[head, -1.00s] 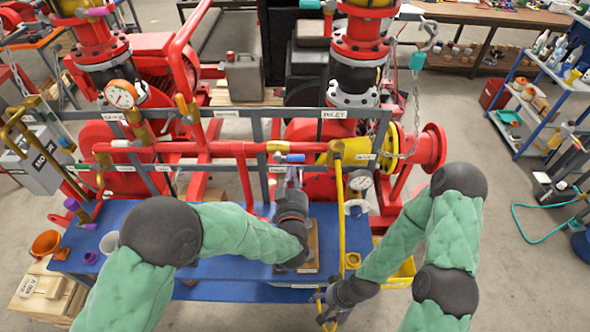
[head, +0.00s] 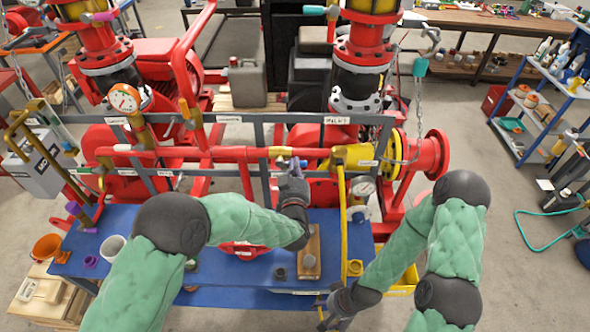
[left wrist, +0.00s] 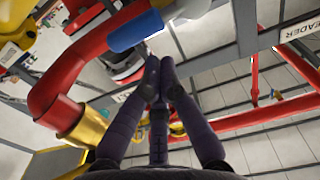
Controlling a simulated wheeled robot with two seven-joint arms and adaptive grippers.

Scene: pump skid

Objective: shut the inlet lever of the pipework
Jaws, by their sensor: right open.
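A blue handle (head: 290,163) sits just below the red pipe (head: 232,155), below and left of the INLET sign (head: 336,120). In the left wrist view the blue handle (left wrist: 135,30) is on a bent red piece with a brass collar (left wrist: 88,129). My left gripper (head: 293,174) is right at the handle in the head view. In the left wrist view its fingertips (left wrist: 159,63) are together, with nothing seen between them, just below and right of the handle; contact is unclear. My right gripper (head: 326,318) is open, low at the table's front, partly cut off.
A grey frame (head: 245,118) crosses behind the handle. A yellow valve body (head: 352,155) and a vertical yellow pipe (head: 343,215) stand to the right. The blue table (head: 215,265) below carries a wooden block (head: 312,240) and a white cup (head: 112,245).

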